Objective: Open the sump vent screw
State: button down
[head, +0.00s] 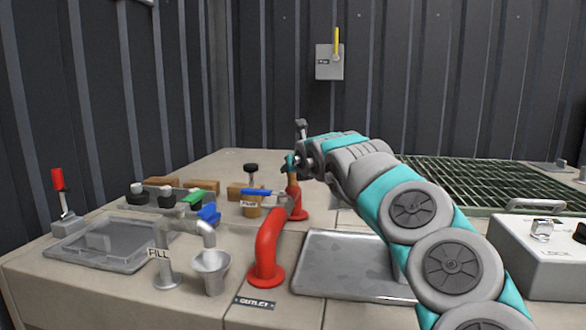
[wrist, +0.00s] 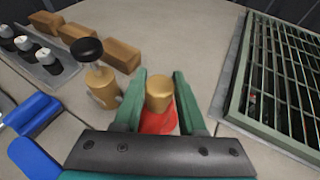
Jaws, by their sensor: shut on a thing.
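A brass cylindrical screw (wrist: 159,92) stands on top of a red fitting (wrist: 158,121) in the wrist view. My gripper (wrist: 161,76) has its two green fingers on either side of it and is shut on it. No label on this screw is readable.
A black knob on a brass post (wrist: 88,50) stands close left of my gripper. A green grating (wrist: 285,85) lies right. A curved red outlet pipe (head: 267,250) stands nearer.

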jog(key=shift+n+g+y, duration=0.5)
jog(key=shift+n+y, duration=0.9)
jog(key=shift+y, duration=0.2)
jog(key=shift+r+n+g+y, duration=0.1)
jog(key=shift+n+g+y, duration=0.2)
jog(key=shift+n+y, duration=0.2)
jog(key=shift+c, duration=2.3)
grip_release()
jog(key=b+v, duration=0.1)
jog(key=v, duration=0.6)
jog(key=shift+s+d+b, duration=0.2)
jog(key=shift+s+b, duration=0.1)
jog(key=shift+b, duration=0.1)
jog(key=shift+r, duration=0.1)
